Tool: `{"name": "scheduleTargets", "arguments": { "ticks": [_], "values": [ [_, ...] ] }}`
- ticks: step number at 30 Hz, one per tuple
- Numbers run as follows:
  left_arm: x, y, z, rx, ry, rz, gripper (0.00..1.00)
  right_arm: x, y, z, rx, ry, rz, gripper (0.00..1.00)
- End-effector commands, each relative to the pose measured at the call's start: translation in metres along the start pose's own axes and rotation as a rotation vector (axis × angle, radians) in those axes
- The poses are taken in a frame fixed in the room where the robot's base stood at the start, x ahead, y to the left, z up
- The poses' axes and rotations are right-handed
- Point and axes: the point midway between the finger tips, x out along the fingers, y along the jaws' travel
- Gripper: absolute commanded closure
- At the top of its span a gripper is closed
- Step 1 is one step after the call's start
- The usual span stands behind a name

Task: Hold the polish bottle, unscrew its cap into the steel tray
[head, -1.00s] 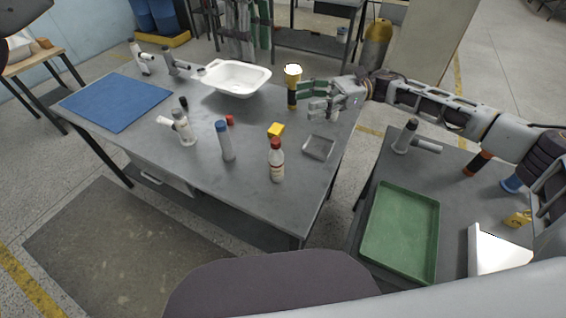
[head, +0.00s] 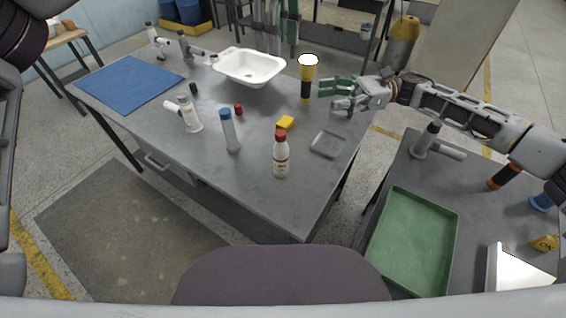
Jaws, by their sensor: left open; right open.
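The polish bottle (head: 281,160), white with a red cap (head: 281,134) and a label, stands upright near the front right of the grey workbench. The small steel tray (head: 328,145) lies flat on the bench, to the right of the bottle and a little behind it. My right gripper (head: 334,95) is open and empty, above the bench's right side behind the tray, with its fingers pointing left. It is just right of a yellow and black torch and apart from the bottle. My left arm shows only in part at the left edge; its gripper is out of view.
Close to the bottle stand a blue-capped bottle (head: 230,132) and a yellow block (head: 285,123). The torch (head: 306,84), a white basin (head: 249,68) and a blue mat (head: 128,82) are further back. A side table with a green tray (head: 452,235) is at right.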

Motion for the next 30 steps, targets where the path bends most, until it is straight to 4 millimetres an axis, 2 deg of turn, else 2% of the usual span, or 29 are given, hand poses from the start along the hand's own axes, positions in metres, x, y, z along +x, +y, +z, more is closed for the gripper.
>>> {"name": "scheduleTargets", "arguments": {
  "ticks": [3, 30],
  "values": [
    [0.015, 0.0, 0.0, 0.0, 0.0, 0.0, 0.56, 0.0, 0.0, -0.015, 0.0, 0.0, 0.0, 0.32],
    [0.107, 0.0, 0.0, 0.0, 0.0, 0.0, 0.56, 0.0, 0.0, -0.107, 0.0, 0.0, 0.0, 0.32]
  ]
}}
